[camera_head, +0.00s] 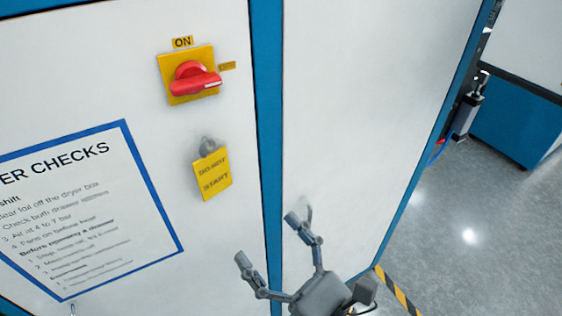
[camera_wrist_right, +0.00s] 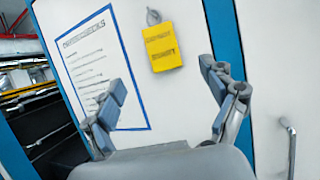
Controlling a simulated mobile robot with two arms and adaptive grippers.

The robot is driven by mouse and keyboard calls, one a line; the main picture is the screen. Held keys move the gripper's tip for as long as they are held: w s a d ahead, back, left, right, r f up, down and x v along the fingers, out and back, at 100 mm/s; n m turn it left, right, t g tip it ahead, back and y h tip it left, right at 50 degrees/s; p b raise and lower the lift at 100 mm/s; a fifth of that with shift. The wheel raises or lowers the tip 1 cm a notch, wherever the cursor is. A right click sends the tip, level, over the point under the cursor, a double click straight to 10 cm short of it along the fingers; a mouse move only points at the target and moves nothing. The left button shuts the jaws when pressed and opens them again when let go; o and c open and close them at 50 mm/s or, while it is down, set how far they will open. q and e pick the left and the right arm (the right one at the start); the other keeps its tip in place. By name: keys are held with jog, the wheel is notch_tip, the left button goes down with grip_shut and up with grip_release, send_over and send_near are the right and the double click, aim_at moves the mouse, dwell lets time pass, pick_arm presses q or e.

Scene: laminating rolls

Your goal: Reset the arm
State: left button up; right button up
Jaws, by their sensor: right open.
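My right gripper (camera_head: 268,238) is in the lower middle of the head view, in front of the white and blue cabinet. Its two fingers are spread wide with nothing between them. In the right wrist view the open fingers (camera_wrist_right: 163,100) frame the white panel, with the yellow tag above and between them. My left gripper does not show in either view.
A red rotary switch (camera_head: 195,78) on a yellow plate sits under an "ON" label. Below it hangs a yellow "DO NOT START" tag (camera_head: 212,173). A blue-framed checks sheet (camera_head: 85,210) is at left. A metal handle (camera_wrist_right: 291,148) is at right. Grey floor (camera_head: 470,220) is open at right.

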jog(key=w+d+f+m+h, duration=0.2)
jog(key=w+f+m+h, duration=0.3)
jog(key=f, duration=0.4)
jog(key=w+d+f+m+h, duration=0.2)
jog(key=w+f+m, duration=0.35)
jog(key=f, duration=0.35)
jog(key=w+d+f+m+g+h, duration=0.1)
jog(key=d+f+m+g+h, duration=0.15)
jog(key=d+f+m, duration=0.6)
jog(key=w+d+f+m+g+h, duration=0.1)
jog(key=d+f+m+h, duration=0.25)
jog(key=f, duration=1.05)
jog(key=s+d+f+m+g+h, duration=0.2)
jog(key=s+d+f+m, duration=0.3)
jog(key=s+f, duration=0.3)
jog(key=s+d+f+m+g+h, duration=0.25)
jog(key=s+d+f+m, duration=0.35)
jog(key=f, duration=0.5)
jog(key=s+f+m+g, duration=0.3)
jog(key=s+f+m, duration=0.1)
jog(key=s, duration=0.8)
jog(key=s+f+m+g, duration=0.2)
jog(key=s+f+m, duration=0.3)
jog(key=s, duration=0.8)
jog(key=shift+s+d+m+g, duration=0.2)
jog(key=shift+m+g, duration=0.2)
jog(key=shift+m, duration=0.05)
jog(key=shift+f+y, duration=0.1)
jog(key=shift+y, duration=0.15)
